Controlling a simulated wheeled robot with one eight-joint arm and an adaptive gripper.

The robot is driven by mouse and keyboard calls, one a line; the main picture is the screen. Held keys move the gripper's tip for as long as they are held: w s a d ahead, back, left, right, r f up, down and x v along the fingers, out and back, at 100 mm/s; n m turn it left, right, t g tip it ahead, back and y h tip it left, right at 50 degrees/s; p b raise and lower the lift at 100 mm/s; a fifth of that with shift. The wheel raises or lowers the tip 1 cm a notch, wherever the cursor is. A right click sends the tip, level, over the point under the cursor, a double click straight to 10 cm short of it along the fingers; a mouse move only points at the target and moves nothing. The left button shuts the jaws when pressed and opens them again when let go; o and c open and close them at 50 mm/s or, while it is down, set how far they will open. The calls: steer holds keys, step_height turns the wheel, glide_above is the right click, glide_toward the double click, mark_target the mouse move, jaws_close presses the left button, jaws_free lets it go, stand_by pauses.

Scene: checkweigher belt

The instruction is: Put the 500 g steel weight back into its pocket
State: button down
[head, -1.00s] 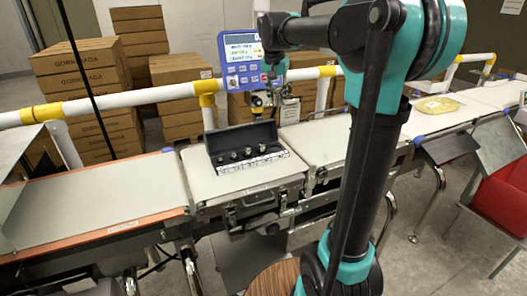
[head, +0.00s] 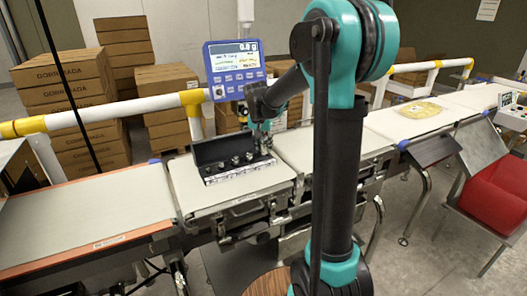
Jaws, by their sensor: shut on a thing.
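The black weight case (head: 212,150) stands open on the weighing belt, lid up at the back. Several small steel weights (head: 236,160) stand in a row in it, above a printed strip along its front. My gripper (head: 263,146) is low at the right end of the case, pointing down. It is shut on a small shiny thing that looks like the steel weight, at the right end of the row. The fingers and the small scale hide most of it. I cannot tell whether it is inside the pocket or just above it.
A white and yellow rail (head: 150,102) runs behind the belts. A yellow packet (head: 419,109) lies on the right belt. The left belt (head: 85,215) is clear.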

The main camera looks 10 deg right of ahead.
steer(key=shift+f, duration=1.3)
steer(key=shift+f, duration=0.1)
steer(key=c, duration=1.1)
jaws_free()
steer(key=v, duration=1.2)
